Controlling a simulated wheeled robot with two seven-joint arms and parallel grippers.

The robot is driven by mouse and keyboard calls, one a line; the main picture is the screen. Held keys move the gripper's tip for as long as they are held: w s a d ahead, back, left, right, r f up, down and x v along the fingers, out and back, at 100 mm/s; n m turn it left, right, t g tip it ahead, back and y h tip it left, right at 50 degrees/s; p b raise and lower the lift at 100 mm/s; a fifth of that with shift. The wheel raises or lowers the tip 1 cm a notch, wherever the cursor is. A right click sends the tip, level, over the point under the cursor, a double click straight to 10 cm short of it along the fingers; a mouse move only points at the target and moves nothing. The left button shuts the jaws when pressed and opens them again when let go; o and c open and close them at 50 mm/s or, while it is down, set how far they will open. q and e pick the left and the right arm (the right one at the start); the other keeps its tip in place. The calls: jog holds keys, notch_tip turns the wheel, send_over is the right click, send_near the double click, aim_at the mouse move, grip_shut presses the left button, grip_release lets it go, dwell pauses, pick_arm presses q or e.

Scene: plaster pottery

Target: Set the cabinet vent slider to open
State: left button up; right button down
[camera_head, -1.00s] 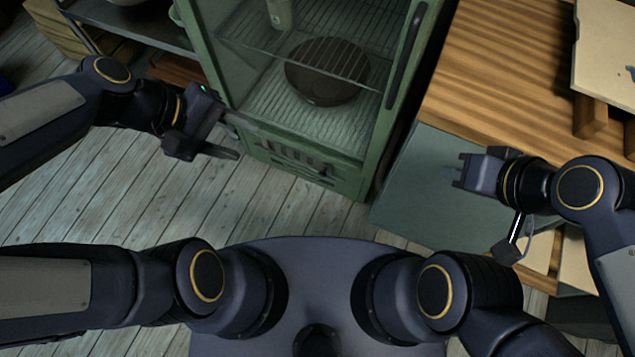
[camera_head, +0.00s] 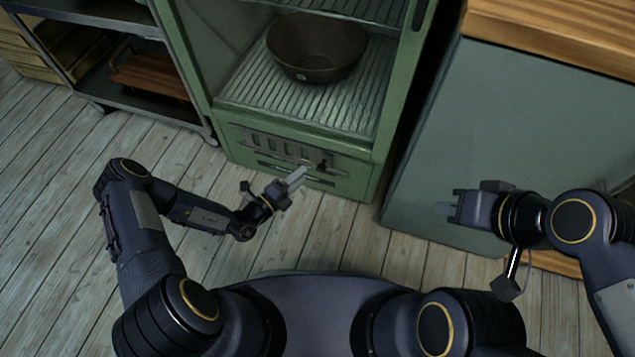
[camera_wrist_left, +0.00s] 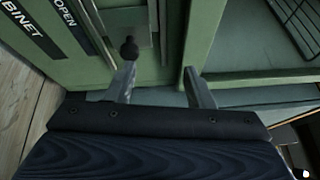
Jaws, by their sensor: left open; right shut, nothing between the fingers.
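The vent slider plate (camera_head: 285,150), a row of slots, is on the lower front of the green cabinet (camera_head: 350,180). Its dark round knob (camera_head: 322,165) is at the plate's right end in the head view, and the knob also shows in the left wrist view (camera_wrist_left: 129,48). There, the label "OPEN" (camera_wrist_left: 65,12) is at upper left. My left gripper (camera_head: 296,179) is open and empty, close in front of the plate. In the wrist view the knob lines up with the left finger's tip; contact is unclear. My right gripper (camera_head: 455,207) is shut and empty, away to the right.
A dark bowl (camera_head: 316,48) sits on the ribbed cabinet floor above the vent. A grey-green counter (camera_head: 520,130) with a wooden top stands at the right. A metal shelf cart (camera_head: 150,112) stands at the left. The plank floor before the cabinet is clear.

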aim_at(320, 169)
pick_arm(q)
jog(key=w+d+f+n+b, duration=0.1)
jog(key=w+d+f, duration=0.1)
jog(key=w+d+f+n+y+b, duration=0.1)
jog(key=w+d+f, duration=0.1)
jog(key=d, duration=0.1)
jog(key=shift+w+f+n+t+b, duration=0.2)
jog(key=shift+f+n+t+b, duration=0.1)
jog(key=shift+b, duration=0.1)
jog(key=shift+w+d+r, duration=0.15)
jog(key=shift+w+d, duration=0.2)
jog(key=shift+w, duration=0.05)
pick_arm(e)
notch_tip(320, 169, down, 4)
jog(key=shift+s+r, duration=0.1)
pick_arm(q)
grip_shut()
